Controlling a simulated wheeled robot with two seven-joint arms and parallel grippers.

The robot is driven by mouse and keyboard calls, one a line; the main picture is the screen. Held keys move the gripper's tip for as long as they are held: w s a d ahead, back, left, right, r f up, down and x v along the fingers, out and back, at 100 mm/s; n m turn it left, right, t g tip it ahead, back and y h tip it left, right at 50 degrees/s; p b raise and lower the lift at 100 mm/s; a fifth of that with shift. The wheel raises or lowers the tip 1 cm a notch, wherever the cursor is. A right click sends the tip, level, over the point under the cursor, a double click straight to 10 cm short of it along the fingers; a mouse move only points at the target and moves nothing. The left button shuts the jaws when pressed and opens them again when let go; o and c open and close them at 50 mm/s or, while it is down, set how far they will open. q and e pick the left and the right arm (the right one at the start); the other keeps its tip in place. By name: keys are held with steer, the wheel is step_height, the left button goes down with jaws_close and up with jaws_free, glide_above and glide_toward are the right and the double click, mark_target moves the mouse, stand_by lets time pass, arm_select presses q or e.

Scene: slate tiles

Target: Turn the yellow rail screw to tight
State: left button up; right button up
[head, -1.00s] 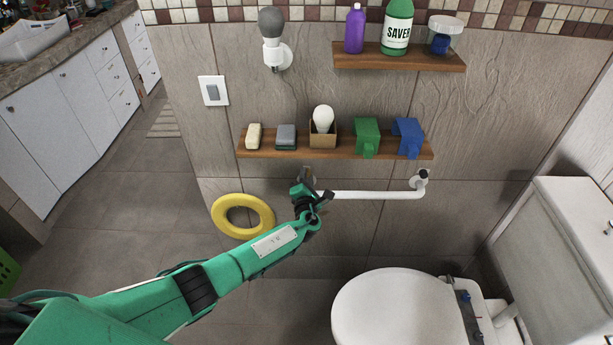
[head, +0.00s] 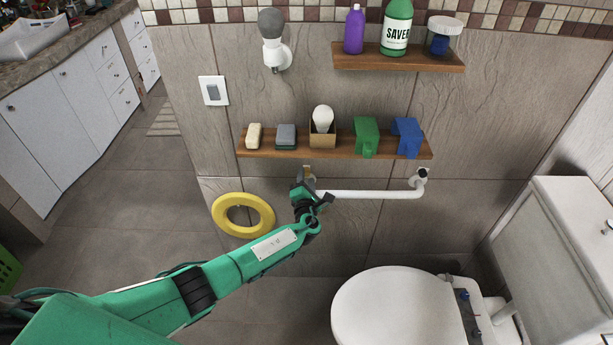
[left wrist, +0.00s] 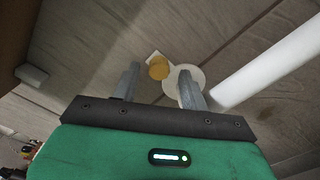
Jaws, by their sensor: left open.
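The white rail (head: 375,194) is fixed to the tiled wall below the lower shelf. The yellow rail screw (left wrist: 158,69) shows in the left wrist view as a small round yellow head beside a white round mount (left wrist: 184,84). In the head view a small yellowish-brown piece (head: 307,170) shows at the rail's left end, just above my gripper. My left gripper (head: 314,196) is open at that end; in the left wrist view its two fingers (left wrist: 160,78) stand on either side of the screw head. I cannot tell whether they touch it. My right gripper is not in view.
A wooden shelf (head: 340,153) with soap, a boxed bulb and green and blue items sits close above the gripper. The toilet (head: 385,310) is at lower right. A dark screw (head: 423,172) sits at the rail's right end.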

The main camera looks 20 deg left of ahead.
arm_select(q)
steer(key=p+v, duration=0.6)
steer(key=v, duration=0.6)
steer(key=shift+s+p, duration=0.35)
steer(key=shift+d+r, duration=0.1)
